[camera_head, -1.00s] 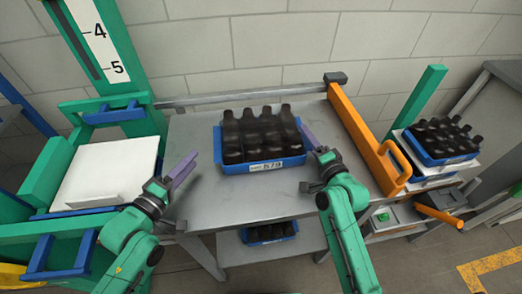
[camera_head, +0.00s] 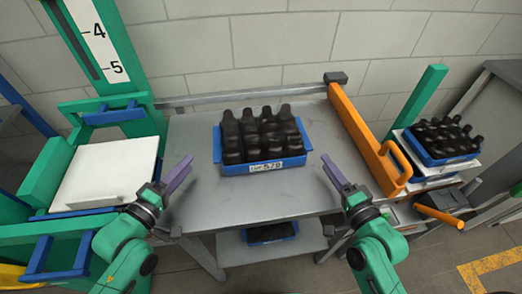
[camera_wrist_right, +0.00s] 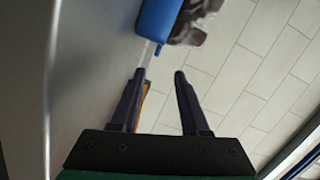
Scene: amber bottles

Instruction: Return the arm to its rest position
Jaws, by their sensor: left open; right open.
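My right gripper (camera_head: 338,172) is open and empty over the right part of the grey table, apart from the blue tray. Its two dark fingers (camera_wrist_right: 158,95) show spread in the right wrist view with nothing between them. My left gripper (camera_head: 180,175) is open over the table's left edge, left of the tray. The blue tray (camera_head: 235,169) stands on the table, filled with several dark bottles (camera_head: 258,135) and bearing a white label on its front. In the right wrist view, part of a blue tray (camera_wrist_right: 157,18) with dark bottles shows at the top.
The grey table (camera_head: 235,197) is bare in front of the tray. An orange rail with a handle (camera_head: 365,140) borders its right side. Another blue tray (camera_head: 440,160) of bottles stands at the right. A further tray (camera_head: 270,232) sits on the lower shelf. A white platform (camera_head: 105,172) is at the left.

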